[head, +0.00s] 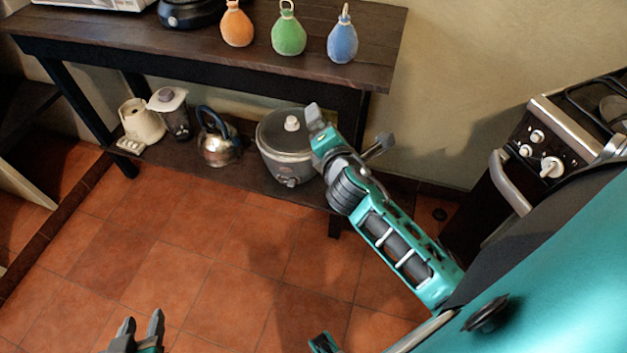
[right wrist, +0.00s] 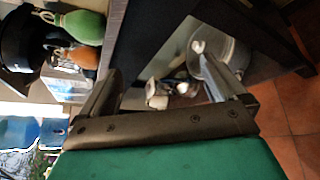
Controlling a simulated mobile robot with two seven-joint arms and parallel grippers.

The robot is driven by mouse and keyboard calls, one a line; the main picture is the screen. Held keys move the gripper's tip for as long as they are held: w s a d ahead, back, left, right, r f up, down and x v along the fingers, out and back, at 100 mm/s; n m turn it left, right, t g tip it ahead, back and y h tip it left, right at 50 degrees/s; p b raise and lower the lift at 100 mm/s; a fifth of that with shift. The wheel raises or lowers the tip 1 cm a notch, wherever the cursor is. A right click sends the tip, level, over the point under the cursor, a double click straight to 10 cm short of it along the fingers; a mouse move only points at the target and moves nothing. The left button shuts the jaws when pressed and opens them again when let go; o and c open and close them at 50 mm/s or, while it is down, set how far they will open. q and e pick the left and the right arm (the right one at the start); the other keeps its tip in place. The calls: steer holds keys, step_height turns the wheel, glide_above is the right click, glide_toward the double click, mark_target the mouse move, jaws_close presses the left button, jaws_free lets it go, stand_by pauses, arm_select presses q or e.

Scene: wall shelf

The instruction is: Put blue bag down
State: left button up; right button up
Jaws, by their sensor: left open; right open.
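The blue bag (head: 342,42) stands upright on the dark wooden shelf top (head: 376,72), near its right end. No gripper touches it. It does not show in the right wrist view. My right gripper (head: 350,127) is open and empty, below the shelf top and in front of the rice cooker. Its spread fingers also show in the right wrist view (right wrist: 168,92). My left gripper (head: 142,324) is low at the bottom edge of the head view, over the floor. It is open, with nothing between its fingers, far from the bag.
A green bag (head: 288,36) and an orange bag (head: 237,27) stand left of the blue one. The lower shelf holds a rice cooker (head: 285,155), kettle (head: 218,140) and blender (head: 171,112). A stove (head: 530,150) stands at the right. The tiled floor (head: 180,240) is clear.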

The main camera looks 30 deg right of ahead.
steer(key=s+a+f+m+g+y, duration=0.2)
steer(key=s+a+f+m+y, duration=0.6)
steer(key=s+a+m, duration=0.4)
steer(key=shift+s+a+f+m+g, duration=0.35)
steer(key=shift+s+f+m, duration=0.65)
steer(key=shift+m, duration=1.9)
steer(key=shift+s+d+r, duration=0.1)
steer(key=shift+s+r, duration=0.2)
steer(key=shift+r, duration=0.05)
arm_select(q)
steer(key=shift+s+a+r+y+p, duration=0.2)
steer(key=shift+a+r+p, duration=0.15)
steer(key=shift+r+p, duration=0.45)
steer(key=shift+s+a+r+y+p, duration=0.1)
steer(key=shift+s+a+r+p, duration=0.2)
steer(key=shift+p, duration=0.9)
arm_select(e)
steer(key=shift+s+d+r, duration=0.15)
steer(key=shift+d+r, duration=0.15)
steer(key=shift+r, duration=0.35)
steer(key=shift+s+d+r, duration=0.1)
steer(key=shift+d+r, duration=0.15)
steer(key=shift+r, duration=0.35)
arm_select(q)
steer(key=shift+w+d+r, duration=0.1)
steer(key=shift+d+r, duration=0.1)
